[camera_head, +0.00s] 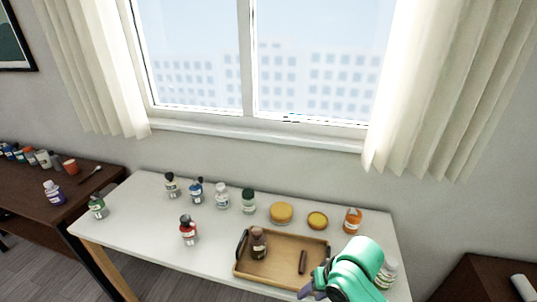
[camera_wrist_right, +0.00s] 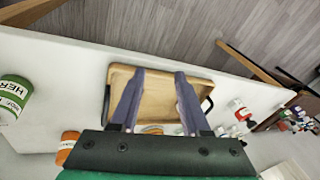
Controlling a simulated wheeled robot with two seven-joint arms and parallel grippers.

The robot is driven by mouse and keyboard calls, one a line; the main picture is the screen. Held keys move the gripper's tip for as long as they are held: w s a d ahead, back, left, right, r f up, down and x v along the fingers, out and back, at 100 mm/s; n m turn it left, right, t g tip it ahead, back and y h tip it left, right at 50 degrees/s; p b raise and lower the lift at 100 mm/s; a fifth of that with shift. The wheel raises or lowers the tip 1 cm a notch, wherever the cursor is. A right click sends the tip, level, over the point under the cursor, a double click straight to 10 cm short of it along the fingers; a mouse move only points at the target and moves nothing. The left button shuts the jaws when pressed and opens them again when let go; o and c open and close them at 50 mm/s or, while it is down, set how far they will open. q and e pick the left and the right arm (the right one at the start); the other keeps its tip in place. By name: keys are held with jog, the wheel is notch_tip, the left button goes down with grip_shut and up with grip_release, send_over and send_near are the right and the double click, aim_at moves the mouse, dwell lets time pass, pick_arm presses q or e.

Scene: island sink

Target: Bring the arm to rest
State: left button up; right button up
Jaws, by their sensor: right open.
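My right arm comes in at the lower right of the head view. Its gripper (camera_head: 314,287) is above the front right part of the wooden tray (camera_head: 287,238). In the wrist view the two fingers of this gripper (camera_wrist_right: 158,78) stand apart with nothing held between them, and the tray (camera_wrist_right: 152,78) shows beyond them. A brown bottle (camera_head: 259,243) stands in the tray's left part and a dark stick-like piece (camera_head: 303,262) lies to its right. My left gripper is out of view.
The white table (camera_head: 135,222) holds a red bottle (camera_head: 188,230), several bottles along the back, two yellow-lidded jars (camera_head: 281,212) and an orange bottle (camera_head: 352,221). A white-labelled bottle (camera_head: 387,273) stands close beside my right arm. The table's left front is clear.

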jog(key=s+d+f+n+t+h, duration=0.1)
jog(key=s+d+f+n+h, duration=0.15)
jog(key=s+d, duration=0.95)
notch_tip(320, 180, down, 23)
jog(key=b, duration=0.1)
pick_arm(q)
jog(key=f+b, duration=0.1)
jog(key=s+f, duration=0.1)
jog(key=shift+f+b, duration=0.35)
pick_arm(e)
jog(key=s+d+f+g, duration=0.2)
jog(key=s+d+f, duration=0.1)
jog(key=s+f, duration=1.4)
jog(key=shift+s+f+h, duration=0.15)
jog(key=shift+f+h, duration=0.15)
jog(key=shift+h, duration=0.05)
jog(key=shift+d, duration=0.1)
